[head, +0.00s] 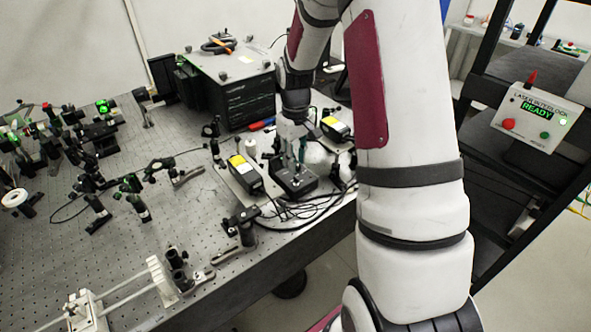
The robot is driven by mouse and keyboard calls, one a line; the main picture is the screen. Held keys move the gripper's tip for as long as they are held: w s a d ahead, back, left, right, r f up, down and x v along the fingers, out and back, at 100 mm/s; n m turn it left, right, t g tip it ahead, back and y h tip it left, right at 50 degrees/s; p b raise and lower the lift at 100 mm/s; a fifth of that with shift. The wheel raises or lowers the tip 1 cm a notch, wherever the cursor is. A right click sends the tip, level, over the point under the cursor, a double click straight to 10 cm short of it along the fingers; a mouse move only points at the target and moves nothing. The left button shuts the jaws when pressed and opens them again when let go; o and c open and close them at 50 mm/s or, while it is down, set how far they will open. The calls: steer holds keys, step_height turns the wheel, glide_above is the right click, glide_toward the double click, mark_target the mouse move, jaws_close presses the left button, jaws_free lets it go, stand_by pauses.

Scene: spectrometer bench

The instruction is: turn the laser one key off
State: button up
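A small black control box (294,181) with upright posts on top stands near the right edge of the optical table. Beside it on the left is a black unit with a yellow label (246,174), and a similar yellow-labelled unit (335,129) stands behind it to the right. I cannot tell which holds the laser one key; no key is clear at this size. My arm crosses the right of the head view and comes down behind the control box.
An interlock panel (536,118) at right reads READY, with red and green buttons. A black cabinet with a grey top (232,84) stands behind the units. Optics crowd the left of the table (190,215). Black cables (296,211) loop near the front edge.

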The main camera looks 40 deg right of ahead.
mark_target(296, 177)
step_height(296, 177, up, 6)
steer(key=shift+r, duration=0.25)
stand_by(0.5)
